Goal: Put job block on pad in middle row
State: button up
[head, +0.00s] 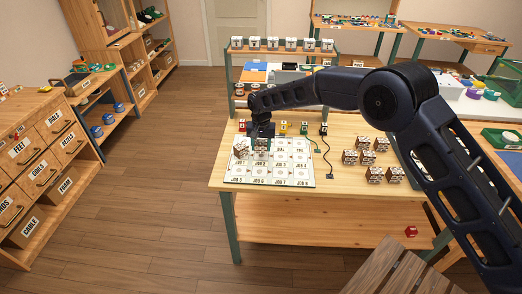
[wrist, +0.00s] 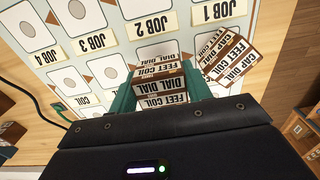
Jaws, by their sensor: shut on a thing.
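My gripper (head: 262,132) is shut on a brown-and-white job block (head: 261,145) over the back left part of the job board (head: 270,184). In the wrist view, the green fingers of my gripper (wrist: 160,86) stand on either side of this job block (wrist: 160,90), which reads FEET COIL and DIAL. It is beside the JOB 2 label (wrist: 150,27); whether it touches the board I cannot tell. A second block (head: 240,151) sits tilted at the board's left, near the JOB 1 label (wrist: 218,12); it reads CAP DIAL and FEET COIL (wrist: 228,58).
Several similar blocks (head: 366,157) stand on the table's right side. Small coloured items (head: 283,128) and a black cable (head: 326,155) lie behind and right of the board. A shelf with white-labelled blocks (head: 270,44) stands at the back. Several board pads are bare.

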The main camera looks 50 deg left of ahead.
aim_at(261, 142)
jog(key=shift+f, duration=1.25)
jog(key=shift+f, duration=0.2)
jog(key=o, duration=0.7)
notch_tip(261, 142, up, 12)
jog(key=shift+r, duration=0.15)
